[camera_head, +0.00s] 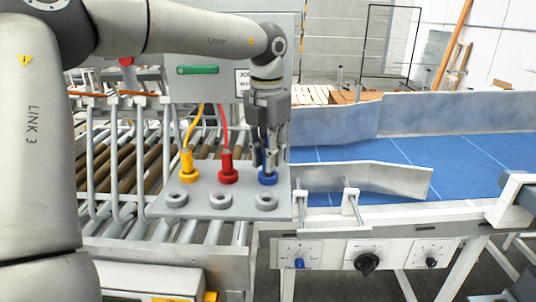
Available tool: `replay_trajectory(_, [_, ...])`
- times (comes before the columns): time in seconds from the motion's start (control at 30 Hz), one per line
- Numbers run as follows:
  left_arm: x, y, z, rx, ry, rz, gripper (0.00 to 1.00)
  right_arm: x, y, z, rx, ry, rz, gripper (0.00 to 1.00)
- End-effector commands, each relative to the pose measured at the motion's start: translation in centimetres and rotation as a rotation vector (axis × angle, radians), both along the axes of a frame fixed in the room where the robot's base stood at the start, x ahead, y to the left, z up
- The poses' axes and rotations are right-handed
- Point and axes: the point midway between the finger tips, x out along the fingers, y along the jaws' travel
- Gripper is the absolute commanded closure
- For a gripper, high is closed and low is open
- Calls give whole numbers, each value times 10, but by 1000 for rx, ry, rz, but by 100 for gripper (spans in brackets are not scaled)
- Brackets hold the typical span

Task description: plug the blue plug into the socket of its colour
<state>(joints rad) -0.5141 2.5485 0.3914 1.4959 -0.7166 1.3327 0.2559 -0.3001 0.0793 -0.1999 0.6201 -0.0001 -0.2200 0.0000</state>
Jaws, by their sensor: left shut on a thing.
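The blue plug (267,179) stands upright at the right end of a row of three plugs on a grey plate (202,208). My left gripper (268,160) points down over it and is shut on it. Three grey ring-shaped sockets (265,201) lie in a row on the plate, nearer the camera than the plugs. No colour shows on the rings, so I cannot tell which is the blue one. My right gripper is not in view.
A yellow plug (187,168) and a red plug (228,168) with cables stand left of the blue one. Behind is a grey cabinet (205,85) with a green handle. Rollers (125,160) lie left, a blue conveyor belt (460,160) right. A control panel (365,254) is below.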

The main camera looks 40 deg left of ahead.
Motion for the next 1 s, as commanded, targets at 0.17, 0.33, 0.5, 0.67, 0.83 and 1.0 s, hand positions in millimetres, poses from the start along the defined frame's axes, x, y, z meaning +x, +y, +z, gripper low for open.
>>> replay_trajectory(0.17, [-3, 9, -18, -1, 31, 25, 100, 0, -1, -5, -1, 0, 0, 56])
replay_trajectory(0.33, [-3, 8, -20, -1, 32, 25, 100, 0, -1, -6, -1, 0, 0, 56])
replay_trajectory(0.5, [-4, 8, -22, -2, 33, 25, 100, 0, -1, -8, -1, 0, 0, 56])
replay_trajectory(0.67, [-4, 8, -22, -2, 34, 25, 100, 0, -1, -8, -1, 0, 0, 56])
replay_trajectory(0.83, [-4, 8, -22, -2, 34, 25, 70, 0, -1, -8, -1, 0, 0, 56])
replay_trajectory(1.0, [-3, 9, -22, 0, 29, 25, 56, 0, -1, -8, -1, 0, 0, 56])
